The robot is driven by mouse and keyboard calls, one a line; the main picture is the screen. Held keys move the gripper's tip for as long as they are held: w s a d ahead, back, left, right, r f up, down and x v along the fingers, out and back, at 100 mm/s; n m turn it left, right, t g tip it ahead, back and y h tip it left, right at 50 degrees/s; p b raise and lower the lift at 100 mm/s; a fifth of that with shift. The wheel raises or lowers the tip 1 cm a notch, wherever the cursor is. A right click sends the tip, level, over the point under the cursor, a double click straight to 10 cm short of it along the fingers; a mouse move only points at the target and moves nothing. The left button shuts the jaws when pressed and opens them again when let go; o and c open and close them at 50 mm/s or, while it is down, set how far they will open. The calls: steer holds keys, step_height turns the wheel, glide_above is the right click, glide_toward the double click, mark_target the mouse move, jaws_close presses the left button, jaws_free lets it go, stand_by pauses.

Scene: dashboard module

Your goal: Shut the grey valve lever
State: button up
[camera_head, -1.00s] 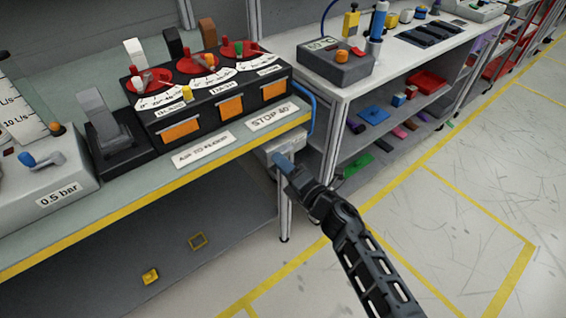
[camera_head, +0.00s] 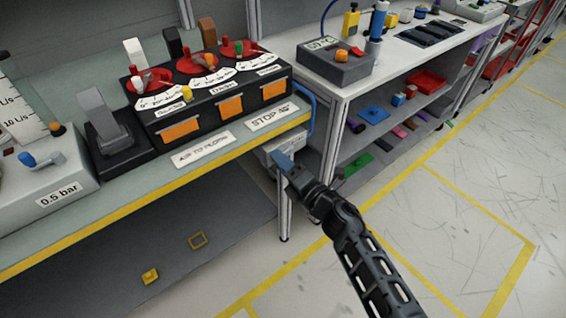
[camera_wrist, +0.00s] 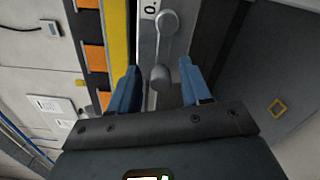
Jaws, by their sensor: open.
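The grey valve lever (camera_wrist: 165,48) shows in the wrist view as a grey bar with a round hub at its upper end and a knob at its lower end. It is mounted on a grey box, seen in the head view (camera_head: 268,150) below the bench's front right corner. My gripper (camera_wrist: 158,82) has two blue fingers, open, one on each side of the lever's knob, with gaps on both sides. I cannot tell how deep the knob sits between them. In the head view my gripper (camera_head: 282,160) is at the box and hides the lever.
The bench's yellow front edge (camera_head: 150,205) runs close beside my gripper. A black panel (camera_head: 220,98) with red dials and orange tags stands above. A blue hose (camera_head: 308,105) curves down at the bench end. A white shelf unit (camera_head: 345,90) is to the right; the floor in front is clear.

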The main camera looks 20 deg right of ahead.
steer(key=v, duration=0.7)
steer(key=shift+s, duration=0.25)
steer(key=shift+d, duration=0.1)
